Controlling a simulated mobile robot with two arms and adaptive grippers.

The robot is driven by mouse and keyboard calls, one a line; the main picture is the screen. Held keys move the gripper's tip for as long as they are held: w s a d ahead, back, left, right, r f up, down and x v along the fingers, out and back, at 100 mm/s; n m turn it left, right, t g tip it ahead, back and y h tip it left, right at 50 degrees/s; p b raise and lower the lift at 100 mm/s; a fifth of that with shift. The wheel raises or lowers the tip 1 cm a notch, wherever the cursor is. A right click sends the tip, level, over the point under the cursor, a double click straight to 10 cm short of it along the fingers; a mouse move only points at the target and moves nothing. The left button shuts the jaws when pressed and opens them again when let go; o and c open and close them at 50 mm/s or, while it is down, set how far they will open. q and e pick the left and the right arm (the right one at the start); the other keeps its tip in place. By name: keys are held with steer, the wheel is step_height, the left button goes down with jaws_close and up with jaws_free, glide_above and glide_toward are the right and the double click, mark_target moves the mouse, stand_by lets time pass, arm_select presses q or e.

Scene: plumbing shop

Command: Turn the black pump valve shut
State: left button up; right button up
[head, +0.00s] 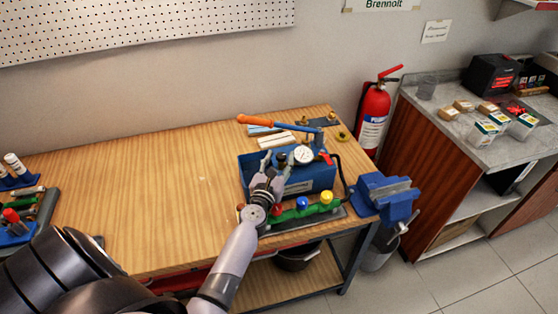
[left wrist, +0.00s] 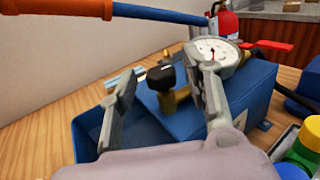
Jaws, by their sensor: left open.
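The blue test pump (head: 310,179) stands on the wooden workbench; it also shows in the left wrist view (left wrist: 235,95). Its black valve knob (left wrist: 160,77) sits on a brass fitting on the pump; in the head view the knob (head: 282,157) is small and partly crowded by my fingers. My left gripper (head: 272,164) is open above the pump's blue trough. In the left wrist view its two fingers stand on either side of the black knob, with a gap visible on the left. Contact on the right side cannot be told. My right gripper is not in view.
A round gauge (head: 303,155) and red lever (head: 325,159) are right of the knob. The pump's orange-gripped handle (head: 256,121) crosses behind. A manifold with coloured caps (head: 302,203) lies in front, a blue vise (head: 385,197) at right. The bench's left middle is clear.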

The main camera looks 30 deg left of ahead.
arm_select(q)
steer(key=shift+c, duration=0.6)
jaws_close()
steer(key=shift+f+h, duration=0.1)
steer(key=shift+h, duration=0.2)
steer(key=shift+s+a+f+m+t+h+b, duration=0.1)
steer(key=shift+a+m+t+h+b, duration=0.1)
steer(key=shift+m+h+b, duration=0.75)
steer(key=shift+a+f+m+t+h+b, duration=0.15)
steer(key=shift+m+h+b, duration=0.3)
steer(key=shift+m+h, duration=0.5)
steer(key=shift+w+a+r+m+g+h+b, duration=0.1)
steer(key=shift+w+a+m+g+h+b, duration=0.2)
steer(key=shift+m+g+h+b, duration=2.15)
steer(key=shift+w+a+r+m+g+h+b, duration=0.25)
steer(key=shift+m+g+h+b, duration=1.05)
steer(key=shift+h+b, duration=2.05)
steer(key=shift+w+a+f+m+g+h+b, duration=0.1)
steer(key=shift+a+m+g+h+b, duration=0.35)
steer(key=shift+m+g+h+b, duration=1.65)
steer(key=shift+m+t+h+b, duration=0.35)
steer(key=shift+t+h+b, duration=0.25)
steer(key=shift+t+b, duration=0.35)
